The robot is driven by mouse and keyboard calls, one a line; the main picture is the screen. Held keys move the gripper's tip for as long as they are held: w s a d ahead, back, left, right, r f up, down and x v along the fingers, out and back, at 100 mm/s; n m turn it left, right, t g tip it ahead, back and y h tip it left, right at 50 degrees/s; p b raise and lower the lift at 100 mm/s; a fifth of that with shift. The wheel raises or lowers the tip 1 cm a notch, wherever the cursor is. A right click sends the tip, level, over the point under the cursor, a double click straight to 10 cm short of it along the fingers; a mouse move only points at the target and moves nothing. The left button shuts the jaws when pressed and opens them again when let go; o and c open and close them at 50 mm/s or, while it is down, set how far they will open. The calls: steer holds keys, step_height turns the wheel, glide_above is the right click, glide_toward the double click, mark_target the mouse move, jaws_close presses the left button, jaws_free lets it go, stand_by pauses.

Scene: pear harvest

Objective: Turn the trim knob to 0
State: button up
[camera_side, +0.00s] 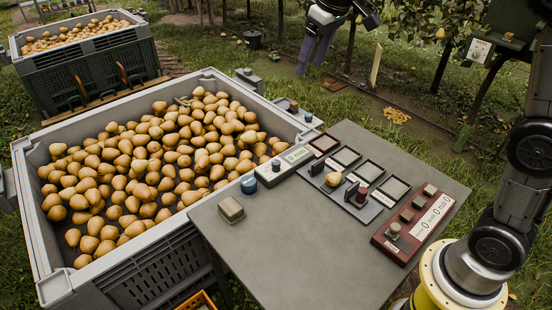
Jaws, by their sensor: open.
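A red-brown control box (404,252) lies at the right of the grey table. A round grey-topped knob (393,230) stands at its near left end, next to a small white label too small to read surely. I take this for the trim knob; its pointer and setting cannot be read. White display strips and several square buttons sit farther along the box. My gripper (312,62) hangs in the air at the top, beyond the table's far edge, with purple fingers. It is open, holds nothing visible and is well apart from the knob.
A green-grey block (231,209) and a blue knob (248,184) stand left. A crate (40,265) full of pears adjoins the table. The table's front is clear.

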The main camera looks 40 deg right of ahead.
steer(key=w+f+g, duration=0.2)
steer(key=w+f, duration=0.7)
steer(key=f, duration=0.1)
steer(key=g, duration=0.2)
glide_toward(276, 162)
step_height(276, 162, down, 8)
steer(key=shift+s+f, duration=0.1)
steer(key=shift+f, duration=0.15)
jaws_close()
